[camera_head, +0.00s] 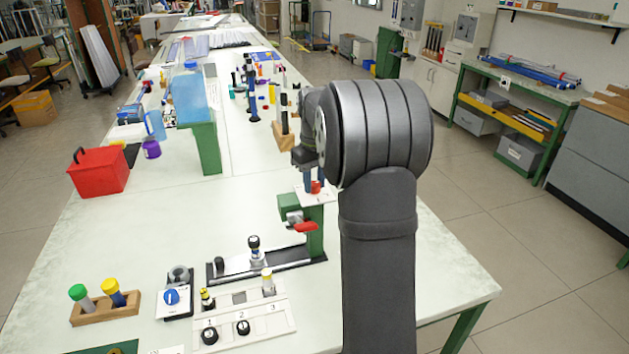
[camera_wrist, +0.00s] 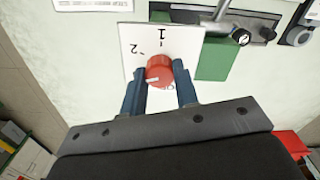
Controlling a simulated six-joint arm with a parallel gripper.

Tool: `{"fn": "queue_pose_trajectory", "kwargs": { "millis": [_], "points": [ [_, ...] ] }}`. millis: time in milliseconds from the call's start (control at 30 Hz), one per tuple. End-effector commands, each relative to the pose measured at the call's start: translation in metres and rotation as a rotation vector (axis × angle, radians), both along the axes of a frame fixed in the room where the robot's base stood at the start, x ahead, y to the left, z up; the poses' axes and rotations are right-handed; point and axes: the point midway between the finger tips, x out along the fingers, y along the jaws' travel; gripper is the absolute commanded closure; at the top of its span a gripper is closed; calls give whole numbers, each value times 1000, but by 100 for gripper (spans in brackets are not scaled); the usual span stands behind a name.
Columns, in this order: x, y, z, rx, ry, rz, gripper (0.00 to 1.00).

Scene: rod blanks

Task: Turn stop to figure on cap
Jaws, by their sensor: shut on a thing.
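The stop is a red round knob (camera_wrist: 159,68) on a white plate (camera_wrist: 136,38) marked 1 and 2, with more lettering partly hidden by the knob. A pale mark shows on the knob's lower side. My gripper (camera_wrist: 162,80) is shut on the knob, one blue finger on each side. In the head view the knob (camera_head: 316,187) and my gripper (camera_head: 314,178) show small beside the green post (camera_head: 316,240). A rod with a black cap (camera_head: 253,242) stands in the dark rail (camera_head: 300,257); the cap (camera_wrist: 241,36) bears a white mark too small to read.
A red lever (camera_head: 305,227) juts from the green post. A white panel (camera_head: 255,317) marked 1, 2 and 3 lies in front of the rail, with black knobs. A wooden block (camera_head: 105,308) holds green and yellow caps. A red box (camera_head: 98,172) stands left. The table's right front is clear.

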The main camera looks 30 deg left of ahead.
Motion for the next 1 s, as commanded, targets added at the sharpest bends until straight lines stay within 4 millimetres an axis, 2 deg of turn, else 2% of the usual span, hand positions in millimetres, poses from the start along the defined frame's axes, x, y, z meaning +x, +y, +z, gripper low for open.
{"fn": "queue_pose_trajectory", "kwargs": {
  "millis": [600,1000],
  "points": [
    [0,0,1,0,-1,-562,95],
    [0,0,1,1,-1,-785,95]
  ]
}}
